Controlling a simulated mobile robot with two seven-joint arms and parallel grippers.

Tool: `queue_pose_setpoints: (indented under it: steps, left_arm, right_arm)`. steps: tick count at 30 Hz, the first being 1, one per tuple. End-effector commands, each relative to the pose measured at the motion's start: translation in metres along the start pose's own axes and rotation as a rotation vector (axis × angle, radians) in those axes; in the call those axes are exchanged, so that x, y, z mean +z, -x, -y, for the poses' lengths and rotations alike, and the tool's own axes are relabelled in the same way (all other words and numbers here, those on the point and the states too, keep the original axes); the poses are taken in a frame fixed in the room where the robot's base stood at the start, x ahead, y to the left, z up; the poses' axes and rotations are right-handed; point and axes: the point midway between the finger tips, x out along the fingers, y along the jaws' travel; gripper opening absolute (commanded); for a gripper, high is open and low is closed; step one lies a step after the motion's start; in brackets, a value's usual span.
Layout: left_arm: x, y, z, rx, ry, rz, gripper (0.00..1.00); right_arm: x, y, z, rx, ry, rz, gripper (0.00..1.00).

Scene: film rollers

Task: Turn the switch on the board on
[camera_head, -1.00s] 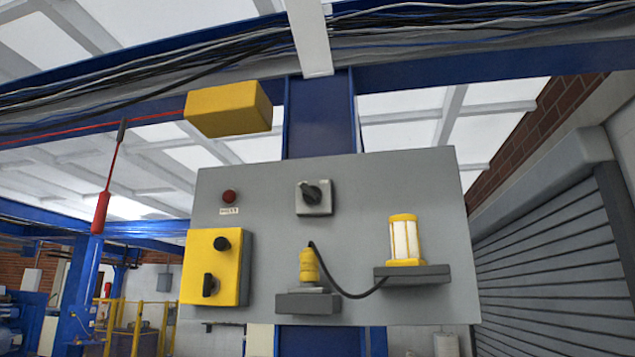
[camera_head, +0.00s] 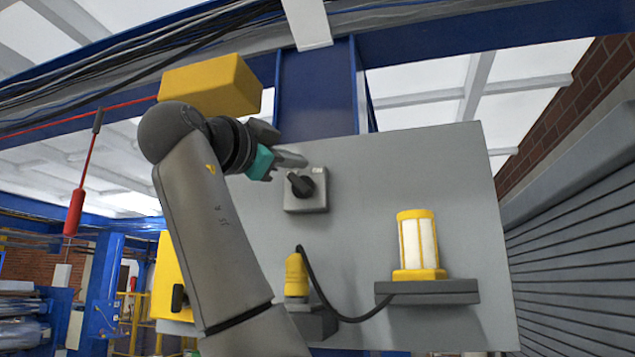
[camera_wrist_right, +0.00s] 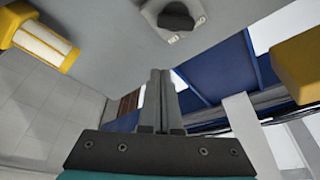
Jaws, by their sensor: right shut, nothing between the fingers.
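The switch (camera_head: 301,184) is a black rotary knob on a grey square plate on the grey board (camera_head: 365,220). In the head view its knob is tilted, pointing to the upper left. In the right wrist view the knob (camera_wrist_right: 176,17) shows at the top edge. My right gripper (camera_head: 300,160) is raised in front of the board, just above and left of the switch, with its fingers pointing right. Its fingers (camera_wrist_right: 160,75) are together and empty in the wrist view. I cannot tell whether they touch the knob. My left gripper is not in view.
A yellow lamp (camera_head: 418,242) stands on a shelf at the board's right. A yellow plug (camera_head: 296,275) with a black cable sits lower down. A yellow control box (camera_head: 172,275) is partly hidden behind my right arm. A yellow block (camera_head: 212,85) hangs above the board.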

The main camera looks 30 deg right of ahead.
Motion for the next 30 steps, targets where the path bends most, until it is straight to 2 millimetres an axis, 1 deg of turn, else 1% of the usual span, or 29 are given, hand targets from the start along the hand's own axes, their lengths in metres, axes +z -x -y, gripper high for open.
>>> queue_pose_setpoints:
  steps: [2, 10, 14, 17, 20, 27, 29, 30]
  left_arm:
    - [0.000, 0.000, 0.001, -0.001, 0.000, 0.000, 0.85]
    - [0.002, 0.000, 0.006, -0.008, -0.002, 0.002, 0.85]
    - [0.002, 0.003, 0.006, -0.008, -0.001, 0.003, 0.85]
    - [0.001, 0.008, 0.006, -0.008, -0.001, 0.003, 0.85]
    - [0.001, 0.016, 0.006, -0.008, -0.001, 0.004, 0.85]
    - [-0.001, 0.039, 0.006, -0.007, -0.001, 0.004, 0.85]
    - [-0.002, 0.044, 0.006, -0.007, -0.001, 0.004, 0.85]
    - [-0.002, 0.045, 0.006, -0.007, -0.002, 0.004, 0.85]
  right_arm:
    - [-0.004, 0.001, 0.000, 0.001, -0.007, -0.004, 0.00]
    - [-0.003, 0.000, 0.000, 0.001, -0.006, -0.003, 0.00]
    - [-0.003, -0.006, 0.001, 0.002, -0.005, -0.003, 0.00]
    - [-0.004, -0.018, 0.001, 0.004, -0.004, -0.003, 0.00]
    - [-0.004, -0.038, 0.001, 0.005, -0.002, -0.004, 0.00]
    - [-0.006, -0.090, 0.002, 0.004, -0.002, -0.004, 0.00]
    - [-0.005, -0.102, 0.002, 0.005, -0.002, -0.004, 0.00]
    - [0.001, -0.101, 0.002, 0.000, 0.000, -0.001, 0.00]
